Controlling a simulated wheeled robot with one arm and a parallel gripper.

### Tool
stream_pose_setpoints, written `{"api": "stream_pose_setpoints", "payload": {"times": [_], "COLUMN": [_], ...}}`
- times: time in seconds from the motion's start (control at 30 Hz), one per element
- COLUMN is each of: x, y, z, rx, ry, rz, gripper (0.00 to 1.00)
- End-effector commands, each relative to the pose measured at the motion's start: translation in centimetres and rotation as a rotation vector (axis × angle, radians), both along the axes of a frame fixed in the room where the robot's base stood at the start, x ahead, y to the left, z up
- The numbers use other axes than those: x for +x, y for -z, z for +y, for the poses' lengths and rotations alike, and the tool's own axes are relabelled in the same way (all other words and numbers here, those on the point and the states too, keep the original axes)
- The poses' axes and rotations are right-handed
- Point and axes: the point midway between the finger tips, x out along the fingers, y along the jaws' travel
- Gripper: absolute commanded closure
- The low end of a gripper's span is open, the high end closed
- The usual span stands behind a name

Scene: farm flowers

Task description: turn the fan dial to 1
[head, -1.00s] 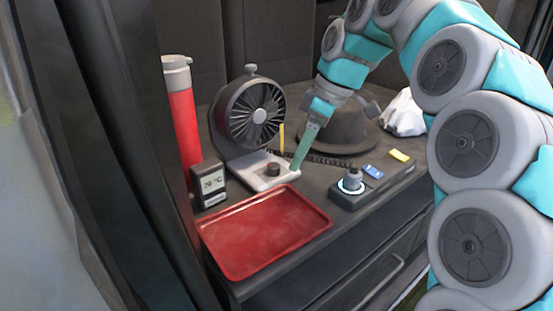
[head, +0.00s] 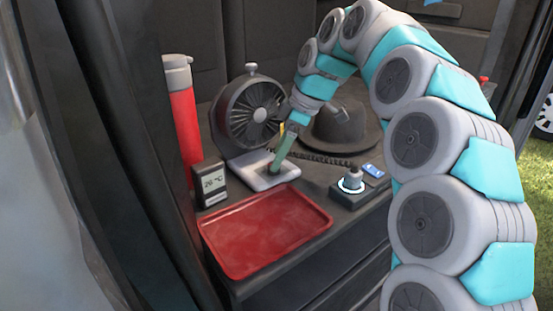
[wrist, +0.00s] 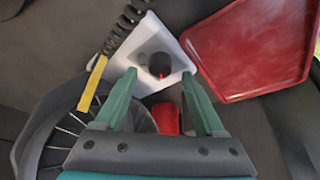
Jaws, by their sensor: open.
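The black fan (head: 250,115) stands at the back left of the counter on a pale base plate (head: 258,178). The round dark dial (wrist: 154,60) sits on this plate (wrist: 172,40) and has a red mark on its side nearer my gripper in the wrist view. My gripper (wrist: 159,74) is open, pointing down, with one green finger on either side of the dial's line; the dial shows just past and between the tips. In the head view my gripper (head: 273,170) covers the dial. I cannot tell whether the fingers touch it.
A red tray (head: 265,230) lies just in front of the plate. A thermometer display (head: 210,183) and a red flask (head: 183,120) stand to the left. A dark hat (head: 340,128), a coiled cable (head: 325,159) and a socket block (head: 352,188) are to the right.

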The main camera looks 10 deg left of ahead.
Motion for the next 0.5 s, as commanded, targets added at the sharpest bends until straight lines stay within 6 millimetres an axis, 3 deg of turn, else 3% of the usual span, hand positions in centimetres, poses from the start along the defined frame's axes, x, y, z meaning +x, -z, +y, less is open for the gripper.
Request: {"api": "stream_pose_setpoints", "payload": {"times": [0.2, 0.5], "x": [-0.1, -0.1], "y": [1.7, 2.1], "z": [0.7, 0.8], "rx": [0.0, 0.0], "ry": [-0.001, 0.001], "rz": [0.003, 0.001], "gripper": [0.29, 0.29]}}
